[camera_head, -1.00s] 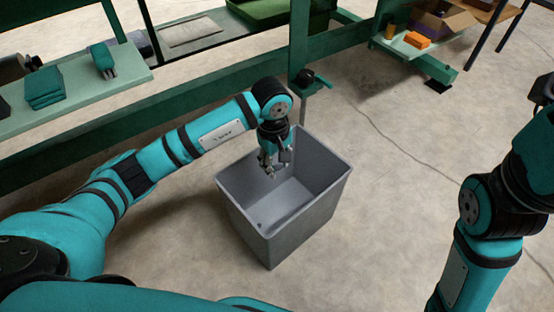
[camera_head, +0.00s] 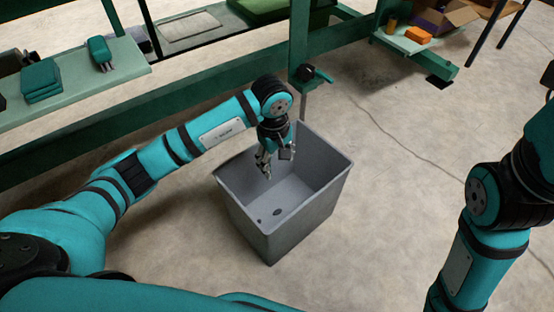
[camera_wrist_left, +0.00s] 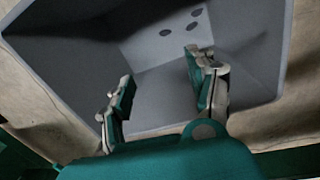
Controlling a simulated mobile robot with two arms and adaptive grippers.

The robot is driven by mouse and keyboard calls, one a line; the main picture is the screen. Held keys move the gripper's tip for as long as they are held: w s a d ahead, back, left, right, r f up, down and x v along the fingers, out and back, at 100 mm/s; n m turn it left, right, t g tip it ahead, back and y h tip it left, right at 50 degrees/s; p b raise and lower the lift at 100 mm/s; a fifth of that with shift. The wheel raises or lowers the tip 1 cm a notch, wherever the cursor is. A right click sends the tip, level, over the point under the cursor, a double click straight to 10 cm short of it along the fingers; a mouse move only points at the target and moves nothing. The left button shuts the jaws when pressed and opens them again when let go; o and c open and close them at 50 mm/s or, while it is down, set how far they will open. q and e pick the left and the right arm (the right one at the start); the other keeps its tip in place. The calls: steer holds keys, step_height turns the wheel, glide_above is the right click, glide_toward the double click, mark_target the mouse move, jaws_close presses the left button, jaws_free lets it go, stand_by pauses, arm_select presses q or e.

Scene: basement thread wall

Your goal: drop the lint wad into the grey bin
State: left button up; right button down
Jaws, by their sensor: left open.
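The grey bin (camera_head: 297,225) stands on the floor in the middle of the head view, its open top facing up. My left gripper (camera_head: 265,170) hangs over the bin's opening, fingers pointing down. In the left wrist view its fingers (camera_wrist_left: 160,90) are apart with nothing between them. My right gripper is out of the picture.
A green bench (camera_head: 75,80) with folded teal cloths (camera_head: 41,80) is at upper left. A green frame post (camera_head: 299,45) with a black knob (camera_head: 307,73) stands just behind the bin. Shelf with orange block (camera_head: 418,35) is at upper right. A thin cable crosses the clear floor on the right.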

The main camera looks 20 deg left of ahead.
arm_select(q)
step_height(320, 180, up, 12)
steer(key=shift+s+a, duration=0.25)
steer(key=shift+s, duration=0.05)
steer(key=shift+f, duration=0.1)
